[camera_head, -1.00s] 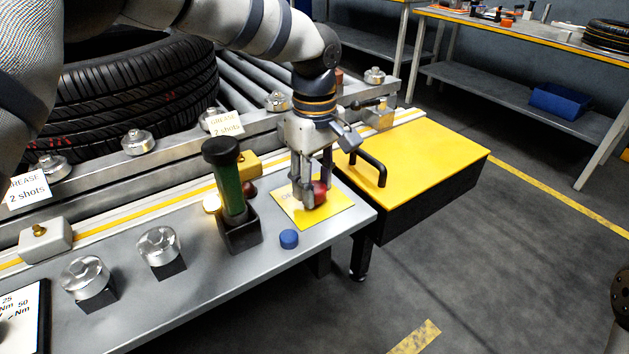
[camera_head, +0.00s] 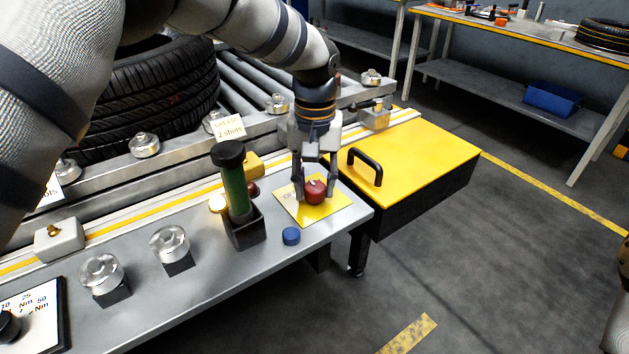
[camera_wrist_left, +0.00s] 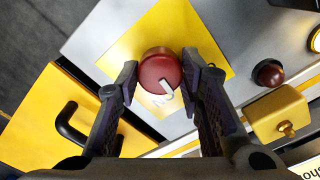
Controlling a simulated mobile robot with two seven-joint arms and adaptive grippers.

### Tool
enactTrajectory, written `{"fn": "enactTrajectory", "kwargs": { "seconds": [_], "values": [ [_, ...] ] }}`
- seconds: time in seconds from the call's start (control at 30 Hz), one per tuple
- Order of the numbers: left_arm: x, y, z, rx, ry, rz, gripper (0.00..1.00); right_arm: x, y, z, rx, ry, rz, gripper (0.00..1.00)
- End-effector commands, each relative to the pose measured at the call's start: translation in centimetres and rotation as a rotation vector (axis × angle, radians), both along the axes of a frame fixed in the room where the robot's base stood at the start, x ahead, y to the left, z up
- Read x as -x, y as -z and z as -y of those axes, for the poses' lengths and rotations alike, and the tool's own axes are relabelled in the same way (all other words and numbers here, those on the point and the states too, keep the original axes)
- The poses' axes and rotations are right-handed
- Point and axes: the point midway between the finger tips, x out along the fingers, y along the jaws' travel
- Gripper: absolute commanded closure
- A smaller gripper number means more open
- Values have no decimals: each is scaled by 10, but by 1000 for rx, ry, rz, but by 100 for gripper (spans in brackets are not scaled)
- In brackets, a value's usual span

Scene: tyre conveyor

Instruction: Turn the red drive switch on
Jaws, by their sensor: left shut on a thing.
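The red drive switch (camera_head: 316,192) is a round red knob on a yellow plate (camera_head: 335,212) at the bench's right end. It also shows in the left wrist view (camera_wrist_left: 158,70), where its white pointer mark is directed down and right, towards partly covered lettering that looks like an inverted "ON". My left gripper (camera_head: 315,194) reaches down over the plate, with one finger on each side of the knob, shut on it. Both fingers (camera_wrist_left: 159,85) also flank the knob in the wrist view. My right gripper is not in view.
A green-handled tool in a black holder (camera_head: 245,228) and a blue button (camera_head: 291,236) stand left of the plate. A yellow-topped box with a black handle (camera_head: 420,150) lies just right. A tyre (camera_head: 155,95) sits on the rollers behind. The floor in front is clear.

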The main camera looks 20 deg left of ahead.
Motion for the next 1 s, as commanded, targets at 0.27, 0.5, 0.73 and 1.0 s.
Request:
{"fn": "enactTrajectory", "kwargs": {
  "seconds": [0.27, 0.5, 0.73, 1.0],
  "values": [
    [0, 1, 0, -1, 259, -1, 94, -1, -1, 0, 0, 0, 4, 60],
    [0, 1, 0, -1, 456, -2, 94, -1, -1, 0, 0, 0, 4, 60],
    [1, 2, 1, 0, 593, -3, 94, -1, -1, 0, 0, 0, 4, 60],
    [1, 2, 1, 0, 678, -4, 94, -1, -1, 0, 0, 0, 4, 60]
  ]
}}
